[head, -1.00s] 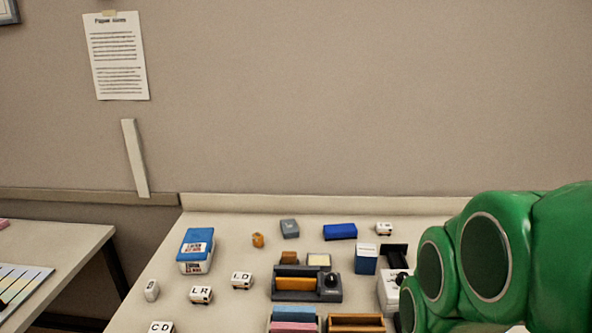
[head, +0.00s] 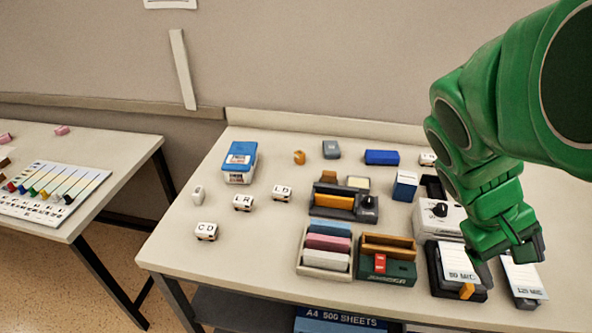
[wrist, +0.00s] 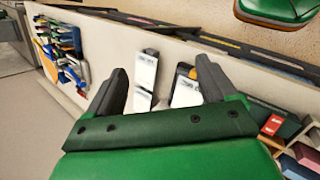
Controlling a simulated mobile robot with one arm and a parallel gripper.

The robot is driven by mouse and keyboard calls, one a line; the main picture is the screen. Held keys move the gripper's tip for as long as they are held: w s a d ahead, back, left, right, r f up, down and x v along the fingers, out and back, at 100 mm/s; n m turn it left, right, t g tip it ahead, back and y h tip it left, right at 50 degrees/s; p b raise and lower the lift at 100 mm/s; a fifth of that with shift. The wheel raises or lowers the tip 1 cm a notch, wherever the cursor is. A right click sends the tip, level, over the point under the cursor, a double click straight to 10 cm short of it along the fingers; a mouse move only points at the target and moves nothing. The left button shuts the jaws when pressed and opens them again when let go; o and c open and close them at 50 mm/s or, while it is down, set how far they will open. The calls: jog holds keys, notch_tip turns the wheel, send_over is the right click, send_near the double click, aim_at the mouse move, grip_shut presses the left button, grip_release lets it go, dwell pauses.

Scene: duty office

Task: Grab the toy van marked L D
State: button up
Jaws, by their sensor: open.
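The toy van marked L D (head: 282,193) is a small white block-like van with black letters, standing upright on the table (head: 172,248) in the head view. It stands just right of a like van marked L R (head: 243,203) and left of a dark grey holder with an orange block (head: 333,202). My gripper (head: 512,262) is at the table's right side, over the label holders, well right of the van. In the wrist view my gripper (wrist: 160,82) shows its two dark fingers spread apart with nothing held. I cannot make out the L D van in the wrist view.
A van marked C D (head: 206,231) stands at front left, and a small white item (head: 198,194) behind it. A blue-lidded box (head: 240,163) stands behind the vans. A tray of coloured blocks (head: 326,262) lies in front. The table left of the vans is bare.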

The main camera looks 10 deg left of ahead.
jog(key=w+a+r+n+t+h, duration=0.1)
jog(key=w+a+n+t+h, duration=0.3)
jog(key=w, duration=0.6)
jog(key=w+a+r+n+t+h, duration=0.1)
jog(key=w+a+n+t, duration=0.3)
jog(key=w, duration=0.6)
jog(key=n+t+y, duration=0.8)
jog(key=n+y, duration=0.1)
jog(key=n, duration=1.1)
send_over(280, 193)
jog(key=s+d, duration=0.3)
jog(key=d, duration=0.3)
notch_tip(280, 193, down, 13)
jog(key=s+a+f+n, duration=0.1)
jog(key=a+f, duration=0.1)
jog(key=s+a+f+n+y, duration=0.1)
jog(key=a+f, duration=0.1)
jog(key=s+a+f+n+g+y, duration=0.1)
jog(key=a+f, duration=0.1)
jog(key=shift+n, duration=0.4)
jog(key=shift+f, duration=0.1)
jog(key=shift+a+x, duration=0.2)
jog(key=shift+x, duration=3.65)
jog(key=shift+f, duration=0.15)
